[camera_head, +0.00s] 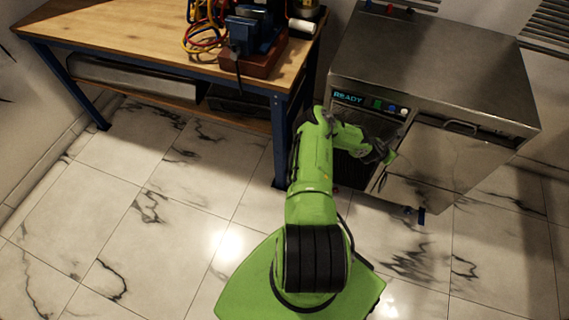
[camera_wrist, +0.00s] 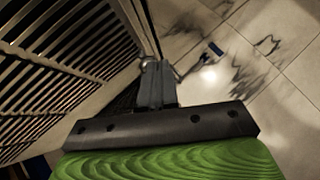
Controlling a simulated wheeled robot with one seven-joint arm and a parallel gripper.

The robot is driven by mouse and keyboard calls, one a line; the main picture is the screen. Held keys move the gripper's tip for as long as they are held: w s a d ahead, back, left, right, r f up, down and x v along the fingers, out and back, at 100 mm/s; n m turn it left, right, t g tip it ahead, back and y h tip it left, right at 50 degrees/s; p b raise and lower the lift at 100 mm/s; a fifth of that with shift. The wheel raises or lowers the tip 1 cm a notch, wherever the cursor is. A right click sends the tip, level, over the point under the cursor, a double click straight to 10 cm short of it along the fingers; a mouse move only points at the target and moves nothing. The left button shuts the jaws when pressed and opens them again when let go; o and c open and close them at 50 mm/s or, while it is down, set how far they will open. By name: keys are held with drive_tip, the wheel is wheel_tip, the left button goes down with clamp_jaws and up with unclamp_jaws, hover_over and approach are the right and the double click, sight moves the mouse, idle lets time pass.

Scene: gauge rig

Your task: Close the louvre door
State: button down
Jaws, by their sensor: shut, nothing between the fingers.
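The louvre door (camera_head: 352,172) is a dark slatted panel low on the left of the metal cabinet's front, partly hidden behind my arm. In the wrist view, its slats (camera_wrist: 60,65) fill the left side, with a pale edge strip running beside my fingers. My gripper (camera_head: 388,158) is at the cabinet front, near the right edge of the slatted part. In the wrist view, the gripper (camera_wrist: 155,63) has its fingers together and empty, close to the door's edge. I cannot tell whether they touch it, or how far the door stands open.
The metal cabinet (camera_head: 440,75) has a READY display and buttons above the louvres, and a plain panel (camera_head: 440,165) with a handle at right. A wooden-topped workbench (camera_head: 130,45) stands at left. A small blue item (camera_head: 421,216) lies on the marble floor, which is otherwise mostly clear.

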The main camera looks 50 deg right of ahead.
drive_tip(key=shift+w+d+r+b, duration=0.1)
drive_tip(key=shift+w+d+b, duration=0.1)
drive_tip(key=shift+d, duration=0.4)
drive_tip(key=shift+w+d+r+b, duration=0.1)
drive_tip(key=shift+d+b, duration=0.1)
drive_tip(key=shift+d, duration=0.4)
drive_tip(key=shift+d+r, duration=0.1)
